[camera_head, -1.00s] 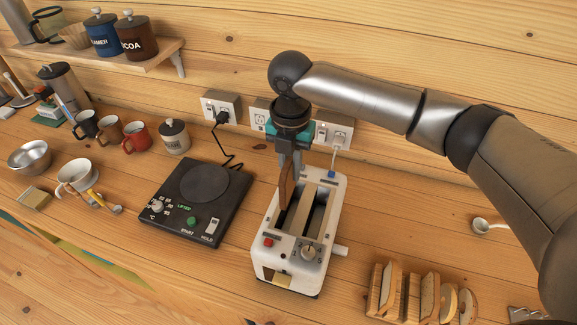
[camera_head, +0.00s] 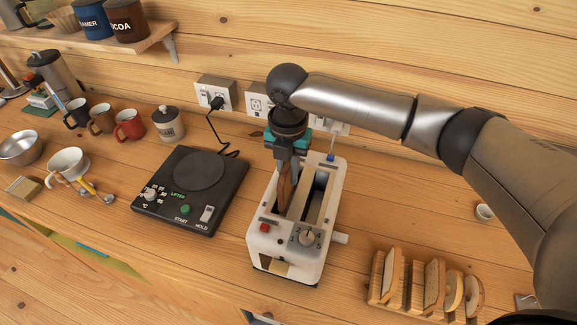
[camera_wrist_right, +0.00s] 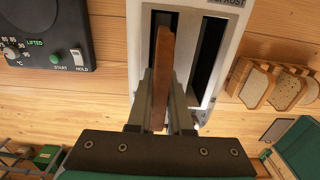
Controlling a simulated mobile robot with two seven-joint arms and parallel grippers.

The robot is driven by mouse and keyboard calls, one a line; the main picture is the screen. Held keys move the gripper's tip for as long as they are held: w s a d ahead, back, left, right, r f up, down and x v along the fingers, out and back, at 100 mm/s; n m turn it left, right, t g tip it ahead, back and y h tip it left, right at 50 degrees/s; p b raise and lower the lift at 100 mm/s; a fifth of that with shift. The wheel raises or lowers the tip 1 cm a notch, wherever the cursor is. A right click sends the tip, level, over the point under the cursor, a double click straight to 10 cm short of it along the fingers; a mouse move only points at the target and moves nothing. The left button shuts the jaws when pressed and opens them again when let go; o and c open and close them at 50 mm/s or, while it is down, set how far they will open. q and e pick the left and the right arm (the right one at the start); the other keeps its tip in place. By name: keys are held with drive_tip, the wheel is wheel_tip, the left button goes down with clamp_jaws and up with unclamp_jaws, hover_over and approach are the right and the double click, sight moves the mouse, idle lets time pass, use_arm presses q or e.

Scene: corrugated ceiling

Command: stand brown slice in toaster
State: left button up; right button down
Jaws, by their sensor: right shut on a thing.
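The brown slice (camera_head: 284,188) is held upright on edge by my right gripper (camera_head: 291,172). In the right wrist view the slice (camera_wrist_right: 164,75) lies edge-on between the two fingers (camera_wrist_right: 162,100) and lines up with the left slot. The white toaster (camera_head: 321,240) has two long dark slots and stands under the gripper. The slice is at the toaster's left slot, and its lower part seems to be inside it; how deep is hidden. The right slot (camera_head: 317,197) looks empty. My left gripper is not in view.
A wooden rack (camera_head: 392,294) with several bread slices stands right of the toaster. A black hot plate (camera_head: 228,214) is to its left, with mugs (camera_head: 129,125) and a lidded jar (camera_head: 168,125) behind. Wall outlets (camera_head: 214,93) are at the back.

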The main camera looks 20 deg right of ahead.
drive_tip(key=shift+f, duration=0.3)
drive_tip(key=c, duration=0.8)
unclamp_jaws()
drive_tip(key=shift+o, duration=0.2)
drive_tip(key=shift+r, duration=0.1)
wheel_tip(320, 180, up, 15)
drive_tip(key=b, duration=0.1)
